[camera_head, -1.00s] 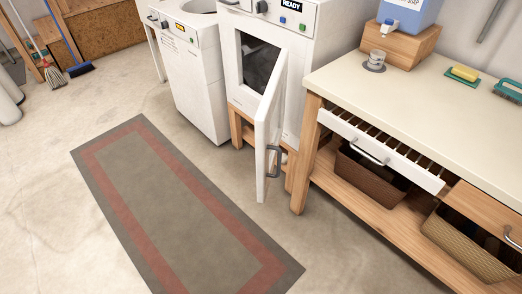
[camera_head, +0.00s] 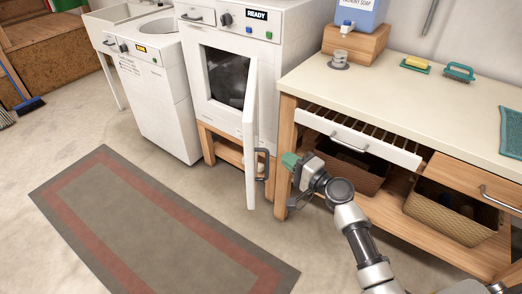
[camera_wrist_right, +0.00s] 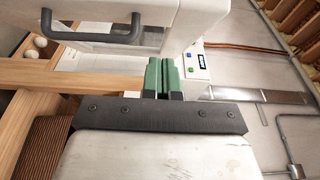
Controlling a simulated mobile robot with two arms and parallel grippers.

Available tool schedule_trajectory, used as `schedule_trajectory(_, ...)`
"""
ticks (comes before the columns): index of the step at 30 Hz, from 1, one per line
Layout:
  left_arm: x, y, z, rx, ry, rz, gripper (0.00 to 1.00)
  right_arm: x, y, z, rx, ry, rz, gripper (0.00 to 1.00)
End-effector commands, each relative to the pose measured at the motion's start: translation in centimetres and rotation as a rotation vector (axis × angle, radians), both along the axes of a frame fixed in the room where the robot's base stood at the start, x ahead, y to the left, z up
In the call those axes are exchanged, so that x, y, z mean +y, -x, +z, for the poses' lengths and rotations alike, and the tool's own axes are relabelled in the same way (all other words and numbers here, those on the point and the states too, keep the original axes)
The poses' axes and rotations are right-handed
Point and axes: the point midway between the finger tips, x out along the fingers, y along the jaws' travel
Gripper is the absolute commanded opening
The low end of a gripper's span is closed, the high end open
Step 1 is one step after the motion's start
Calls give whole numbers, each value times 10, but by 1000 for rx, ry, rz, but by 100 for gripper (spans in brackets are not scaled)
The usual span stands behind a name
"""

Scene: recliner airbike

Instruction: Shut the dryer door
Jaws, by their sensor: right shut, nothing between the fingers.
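The white dryer (camera_head: 222,75) stands on a wooden stand, its display reading READY. Its door (camera_head: 250,135) is open, swung out toward me, with a dark grey handle (camera_head: 262,165) on the right-hand face. Dark laundry shows through the opening. My right gripper (camera_head: 290,161) is shut and empty, its green fingertips just right of the handle and apart from it. In the right wrist view the closed green fingers (camera_wrist_right: 164,76) are in the middle, and the handle (camera_wrist_right: 92,30) is at upper left. My left gripper is not in view.
A wooden workbench (camera_head: 400,100) with a slatted pull-out rack (camera_head: 358,137) and baskets below stands right of the dryer, close to my right arm. A washer (camera_head: 155,90) stands left of the dryer. A grey and red rug (camera_head: 150,220) lies on open floor in front.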

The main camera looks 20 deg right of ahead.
Motion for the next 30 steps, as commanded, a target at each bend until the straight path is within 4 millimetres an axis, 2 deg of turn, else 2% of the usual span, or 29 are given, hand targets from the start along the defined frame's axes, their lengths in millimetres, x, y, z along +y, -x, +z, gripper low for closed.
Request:
schedule_trajectory(1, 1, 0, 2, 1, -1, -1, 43, 6, -12, 2, -1, -3, 0, 0)
schedule_trajectory(7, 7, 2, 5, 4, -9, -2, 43, 25, -48, 1, -1, 0, 0, 0)
schedule_trajectory(9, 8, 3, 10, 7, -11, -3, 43, 38, -49, 2, 1, -3, 2, 0)
schedule_trajectory(15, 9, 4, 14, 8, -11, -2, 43, 57, -55, 0, 2, 0, 0, 0)
schedule_trajectory(30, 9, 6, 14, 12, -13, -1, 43, 62, -57, -1, 1, 2, -3, 0)
